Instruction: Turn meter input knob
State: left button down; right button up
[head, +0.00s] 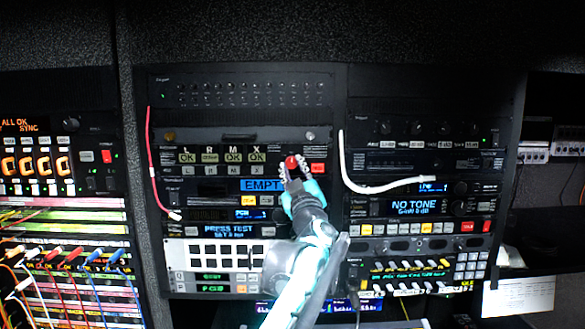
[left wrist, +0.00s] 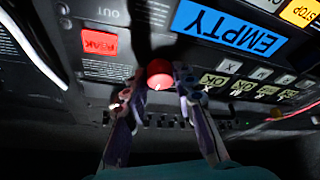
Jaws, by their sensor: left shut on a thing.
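The meter input knob (left wrist: 160,74) is a round red knob with a pale pointer mark on the rack panel. In the left wrist view it sits between the two fingers of my left gripper (left wrist: 152,98), which is shut on it. In the head view the red knob (head: 291,163) shows at the tip of my left gripper (head: 293,170), right of the meter panel's L, R, M and X keys (head: 222,156). My left arm hides the panels below the knob. My right gripper is not in view.
A red PEAK button (left wrist: 98,42) is close beside the knob. A blue EMPTY display (head: 262,185) lies just below the meter panel. A white cable (head: 352,180) hangs to the right and a red cable (head: 150,160) to the left. A patch bay (head: 70,255) with several cables is at far left.

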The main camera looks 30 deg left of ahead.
pick_arm(q)
jog(key=shift+n+g, duration=0.4)
jog(key=shift+n, duration=0.5)
jog(key=c, duration=1.2)
grip_release()
jog(key=shift+d, duration=0.1)
jog(key=shift+v, duration=5.95)
jog(key=shift+f, duration=0.1)
jog(key=shift+w, duration=0.1)
